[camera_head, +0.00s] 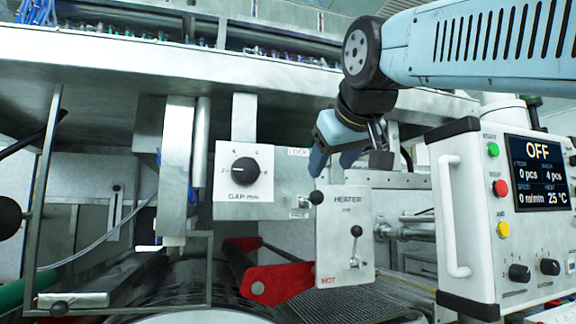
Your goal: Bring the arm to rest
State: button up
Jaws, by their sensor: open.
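My light-blue arm (480,48) reaches in from the upper right. My gripper (349,163) hangs below its wrist, fingers pointing down, open with nothing between them. In the picture it is just above the white HEATER panel (343,265) with its small lever (354,236). The left finger appears close to the black knob (316,198) of the LOCK lever. I cannot tell whether they touch.
A G.A.P dial panel (243,178) is left of my gripper. A control box (500,215) with an "OFF" screen (538,172) stands right. A red arm (265,285) and dark drum (175,285) lie below. A metal housing (180,66) spans above.

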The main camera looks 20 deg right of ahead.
dwell(0.3)
notch_tip(320, 180, down, 38)
jog(key=s+a+m+g+y, duration=0.1)
jog(key=s+a+g+y, duration=0.1)
jog(key=g, duration=0.5)
jog(key=shift+s+r+m, duration=0.25)
jog(key=shift+s+m, duration=0.1)
jog(key=shift+m, duration=0.05)
